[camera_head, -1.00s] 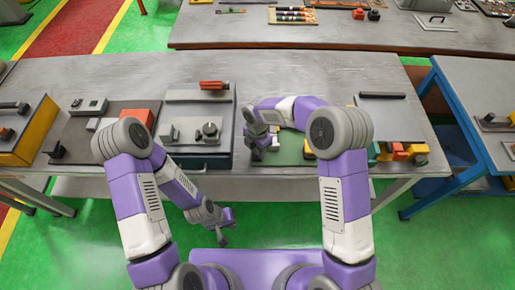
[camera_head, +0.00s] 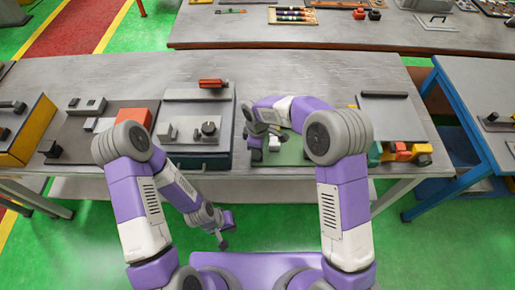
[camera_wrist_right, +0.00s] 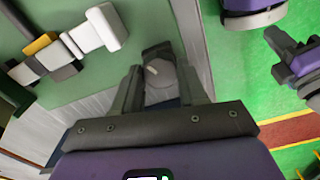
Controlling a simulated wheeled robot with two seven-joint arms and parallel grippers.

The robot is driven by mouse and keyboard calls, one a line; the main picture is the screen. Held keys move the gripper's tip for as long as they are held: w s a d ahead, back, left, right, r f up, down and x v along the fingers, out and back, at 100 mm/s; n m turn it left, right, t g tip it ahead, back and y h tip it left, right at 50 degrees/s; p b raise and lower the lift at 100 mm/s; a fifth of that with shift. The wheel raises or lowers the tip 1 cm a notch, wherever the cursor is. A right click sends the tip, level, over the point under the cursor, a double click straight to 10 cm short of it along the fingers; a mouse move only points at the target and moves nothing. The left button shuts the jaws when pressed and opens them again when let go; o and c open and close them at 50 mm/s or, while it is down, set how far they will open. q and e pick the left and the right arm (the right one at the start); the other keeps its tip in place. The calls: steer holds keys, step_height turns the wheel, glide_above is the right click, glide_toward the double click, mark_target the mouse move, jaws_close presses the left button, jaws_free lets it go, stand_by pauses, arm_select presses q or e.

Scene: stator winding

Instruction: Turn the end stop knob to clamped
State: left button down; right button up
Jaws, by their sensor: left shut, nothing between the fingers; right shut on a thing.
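In the right wrist view a dark knob (camera_wrist_right: 160,82) with a pale pointer mark sits between the fingers of my right gripper (camera_wrist_right: 161,97), at the edge of a green plate (camera_wrist_right: 145,17). The gripper is shut on it. In the head view my right gripper (camera_head: 256,151) is low over the left edge of the green plate (camera_head: 292,152), and the knob is hidden there. I cannot read the mark's setting. My left gripper (camera_head: 223,240) is shut and empty, low in front of the table, over the floor.
A white block with grey and yellow parts (camera_wrist_right: 98,30) stands on the green plate beside the knob. A grey fixture (camera_head: 196,142) with another dark knob (camera_head: 209,128) stands left of my right gripper. Toy-like orange and yellow blocks (camera_head: 402,152) lie to the right.

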steer(key=m, duration=0.5)
steer(key=shift+m+b, duration=0.3)
stand_by(0.4)
steer(key=o, duration=1.1)
steer(key=shift+c, duration=0.2)
steer(key=shift+r, duration=0.1)
step_height(320, 180, up, 8)
steer(key=shift+f+p, duration=0.25)
steer(key=shift+p, duration=0.2)
